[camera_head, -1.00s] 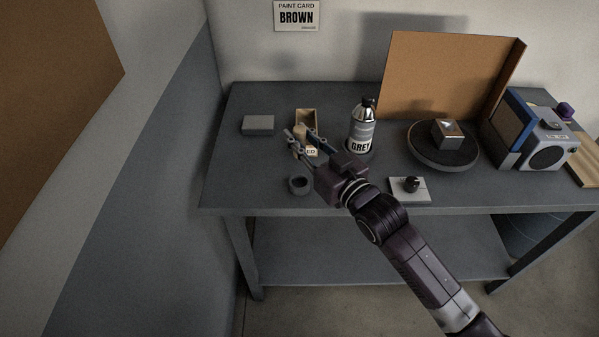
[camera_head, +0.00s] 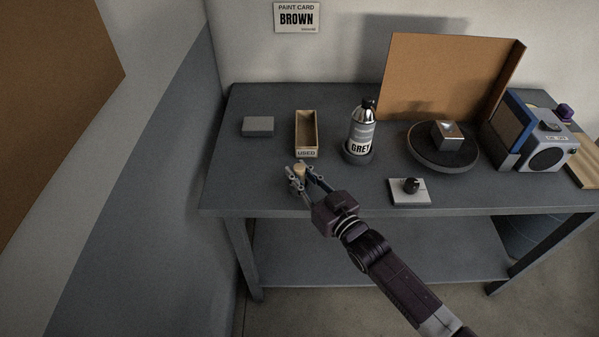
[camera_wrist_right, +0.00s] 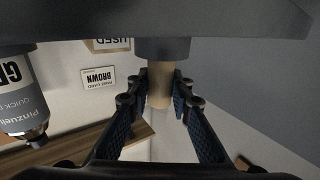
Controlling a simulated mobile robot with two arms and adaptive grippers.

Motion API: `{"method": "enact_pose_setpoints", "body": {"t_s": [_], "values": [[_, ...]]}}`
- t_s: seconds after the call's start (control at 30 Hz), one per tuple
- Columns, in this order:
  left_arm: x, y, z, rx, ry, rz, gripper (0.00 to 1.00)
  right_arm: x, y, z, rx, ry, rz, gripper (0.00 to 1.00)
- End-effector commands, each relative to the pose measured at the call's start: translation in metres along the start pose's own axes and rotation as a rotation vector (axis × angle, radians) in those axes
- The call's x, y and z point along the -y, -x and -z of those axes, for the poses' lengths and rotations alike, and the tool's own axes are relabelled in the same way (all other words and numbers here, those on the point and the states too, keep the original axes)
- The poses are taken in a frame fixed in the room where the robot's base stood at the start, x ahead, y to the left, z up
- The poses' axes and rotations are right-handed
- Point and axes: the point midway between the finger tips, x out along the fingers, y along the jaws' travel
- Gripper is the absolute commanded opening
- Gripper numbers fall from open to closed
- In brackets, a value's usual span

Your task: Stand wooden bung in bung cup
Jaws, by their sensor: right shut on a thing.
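My right gripper (camera_head: 301,176) is shut on the pale wooden bung (camera_head: 299,170), near the table's front left. In the right wrist view, which is upside down, the bung (camera_wrist_right: 158,88) stands between the fingers (camera_wrist_right: 160,100). The grey bung cup (camera_wrist_right: 163,48) shows there directly beyond the bung's lower end, in line with it. The bung's lower end meets the cup's outline; I cannot tell whether it is inside or just above. In the head view the gripper hides the cup. My left gripper is not in view.
An open wooden box marked USED (camera_head: 306,154) stands behind the gripper. A GREY paint bottle (camera_head: 362,128) stands to its right, and a white plate with a black knob (camera_head: 409,190) is nearer the front. A grey block (camera_head: 258,126) lies at left.

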Motion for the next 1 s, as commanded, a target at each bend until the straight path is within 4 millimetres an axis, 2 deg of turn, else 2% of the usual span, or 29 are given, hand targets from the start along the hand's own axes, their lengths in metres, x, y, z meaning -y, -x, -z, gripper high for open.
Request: {"method": "enact_pose_setpoints", "body": {"t_s": [0.1, 0.13, 0.3, 0.67, 0.77, 1.0], "values": [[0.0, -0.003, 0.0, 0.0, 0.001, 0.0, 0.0, 0.0, 0.0, -0.003, 0.0, 0.0, 0.0, 0.0], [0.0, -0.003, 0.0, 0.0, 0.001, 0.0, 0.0, 0.0, 0.0, -0.003, 0.0, 0.0, 0.0, 0.21], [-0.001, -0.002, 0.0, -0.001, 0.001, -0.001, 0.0, 0.0, 0.0, -0.002, 0.0, 0.0, 0.0, 0.37], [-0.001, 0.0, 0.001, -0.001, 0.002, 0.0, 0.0, 0.0, 0.003, 0.0, 0.002, 0.0, -0.001, 0.37], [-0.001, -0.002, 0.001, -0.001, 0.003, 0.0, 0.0, -0.001, 0.017, -0.002, 0.002, -0.001, -0.001, 0.37], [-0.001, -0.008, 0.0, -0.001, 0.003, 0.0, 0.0, 0.0, 0.07, -0.003, 0.004, -0.001, 0.0, 0.37]]}}
